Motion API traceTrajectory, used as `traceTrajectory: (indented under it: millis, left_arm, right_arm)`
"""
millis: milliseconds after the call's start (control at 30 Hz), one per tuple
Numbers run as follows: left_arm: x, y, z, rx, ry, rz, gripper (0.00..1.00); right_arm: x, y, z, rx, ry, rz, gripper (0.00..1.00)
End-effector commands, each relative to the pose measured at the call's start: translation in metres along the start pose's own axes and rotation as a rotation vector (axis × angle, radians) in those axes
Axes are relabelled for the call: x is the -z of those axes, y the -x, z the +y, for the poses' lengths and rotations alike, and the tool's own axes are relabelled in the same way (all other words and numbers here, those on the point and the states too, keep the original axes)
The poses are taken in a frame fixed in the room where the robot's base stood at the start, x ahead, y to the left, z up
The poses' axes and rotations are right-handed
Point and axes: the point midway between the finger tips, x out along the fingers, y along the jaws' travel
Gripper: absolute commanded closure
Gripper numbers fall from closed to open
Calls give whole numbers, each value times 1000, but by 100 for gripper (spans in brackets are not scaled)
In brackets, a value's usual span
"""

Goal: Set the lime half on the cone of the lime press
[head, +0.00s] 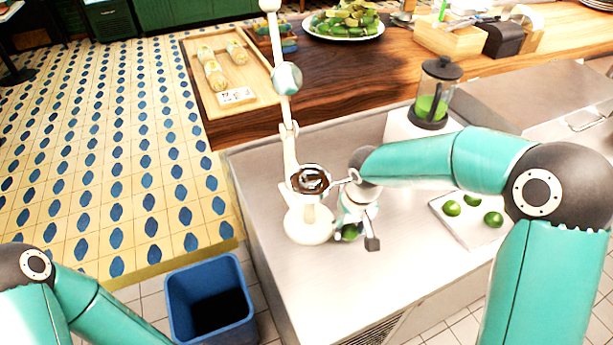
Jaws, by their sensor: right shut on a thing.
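The lime press (303,224) is cream coloured and stands near the left edge of the steel counter. Its long lever points up, and a dark, shiny round cup (311,179) sits at its middle; the cone cannot be told apart clearly in it. My right gripper (358,238) points down just right of the press base. It is shut on the lime half (349,232), a small green shape partly hidden by the fingers. The lime half is beside the press and lower in the picture than the cup. My left gripper is out of view; only its arm shows at lower left.
A white board (466,233) with several limes (473,199) lies to the right. A glass jug with green liquid (434,97) stands behind. A blue bin (209,296) stands below the counter's left edge.

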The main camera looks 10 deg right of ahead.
Motion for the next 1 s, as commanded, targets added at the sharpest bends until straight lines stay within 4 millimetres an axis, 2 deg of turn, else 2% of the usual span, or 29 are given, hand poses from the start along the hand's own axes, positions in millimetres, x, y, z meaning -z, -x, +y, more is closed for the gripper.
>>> traceTrajectory:
  millis: [167, 267, 367, 467, 700, 1000]
  left_arm:
    - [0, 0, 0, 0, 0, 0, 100]
    - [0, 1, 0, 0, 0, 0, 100]
    - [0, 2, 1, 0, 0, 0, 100]
    - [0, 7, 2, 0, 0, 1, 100]
    - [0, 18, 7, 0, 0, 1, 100]
    - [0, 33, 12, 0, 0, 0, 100]
  right_arm:
    - [1, 5, 7, -1, -9, 2, 63]
    - [6, 18, 16, -1, -14, 5, 63]
    - [15, 43, 30, -1, -18, 9, 63]
    - [33, 76, 37, 0, -14, 9, 63]
    - [82, 140, 19, 4, 0, 6, 63]
    - [116, 226, -17, 8, 11, 6, 63]
